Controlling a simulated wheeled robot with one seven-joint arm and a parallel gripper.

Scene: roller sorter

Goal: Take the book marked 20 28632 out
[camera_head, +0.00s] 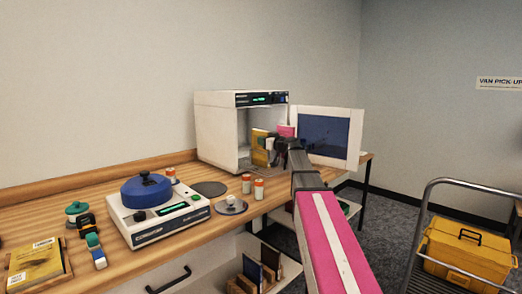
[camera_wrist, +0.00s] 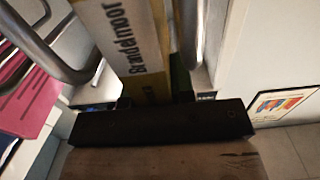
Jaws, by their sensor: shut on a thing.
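A yellow and white book (camera_wrist: 135,45), lettered "Brandelmoor", stands between my gripper's jaws (camera_wrist: 150,95) in the wrist view. My gripper is shut on it. No number 20 28632 can be read on the part that shows. In the head view my gripper (camera_head: 283,146) is at the mouth of the open white cabinet (camera_head: 217,130), beside a yellow book (camera_head: 260,150). My gripper hides part of the cabinet's inside. A pink book (camera_wrist: 25,90) is left of the held book in the wrist view; pink also shows in the head view (camera_head: 287,131).
Curved metal bars (camera_wrist: 45,45) stand close beside the held book. The cabinet's door (camera_head: 335,135) is swung open to the right. A scale with a blue-lidded pot (camera_head: 146,190) and small orange-and-white jars (camera_head: 258,189) are on the wooden counter. A cart holds a yellow case (camera_head: 467,250).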

